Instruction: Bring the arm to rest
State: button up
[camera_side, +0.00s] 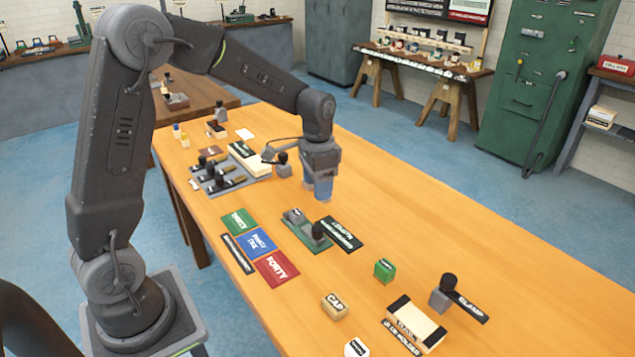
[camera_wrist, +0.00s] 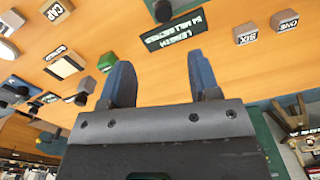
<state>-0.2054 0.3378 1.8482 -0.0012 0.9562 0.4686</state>
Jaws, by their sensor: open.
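My gripper (camera_side: 322,192) hangs over the wooden table (camera_side: 420,215), with its blue fingers pointing down. The wrist view shows the two blue fingers (camera_wrist: 165,85) spread apart with nothing between them. My arm reaches out from its base and bends down over the table. The fingertips look a little above the table top, behind the green fixture with a dark knob (camera_side: 310,232).
Near the gripper are a dark label plate (camera_side: 340,234), a grey fixture with dark handles (camera_side: 222,174), and green, blue and red cards (camera_side: 277,268). A green cube (camera_side: 384,270), a CAP block (camera_side: 334,306) and a clamp (camera_side: 440,293) stand nearer.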

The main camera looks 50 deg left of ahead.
jog(key=s+d+r+n+t, duration=0.1)
jog(key=s+d+r, duration=0.3)
jog(key=s, duration=0.6)
jog(key=s+d+r+n+t, duration=0.2)
jog(key=s+d+r+t, duration=0.2)
jog(key=s+r, duration=0.3)
jog(key=s, duration=0.4)
jog(key=shift+d+r+t, duration=0.15)
jog(key=shift+d+t, duration=0.1)
jog(key=shift+t, duration=0.05)
